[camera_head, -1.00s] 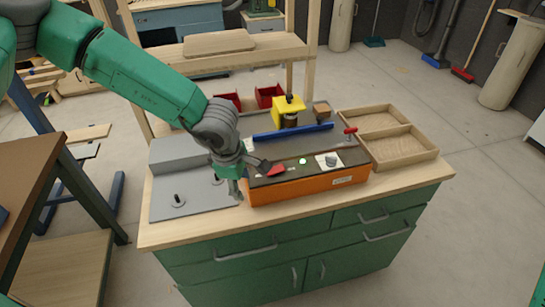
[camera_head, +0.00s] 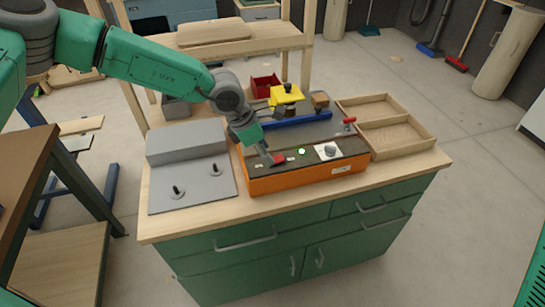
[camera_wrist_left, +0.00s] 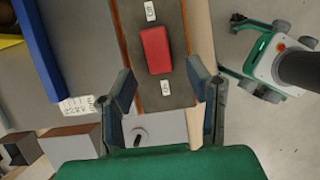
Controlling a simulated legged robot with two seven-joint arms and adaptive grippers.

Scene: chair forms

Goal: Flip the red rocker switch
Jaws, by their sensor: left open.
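The red rocker switch (camera_wrist_left: 156,50) lies ahead of and between my left gripper's fingers in the left wrist view, with white labels at both ends. My right gripper is not in view.
A grey panel with two toggles (camera_head: 190,180) stands left. A blue bar (camera_head: 296,121) lies behind; a wooden tray (camera_head: 398,138) stands right.

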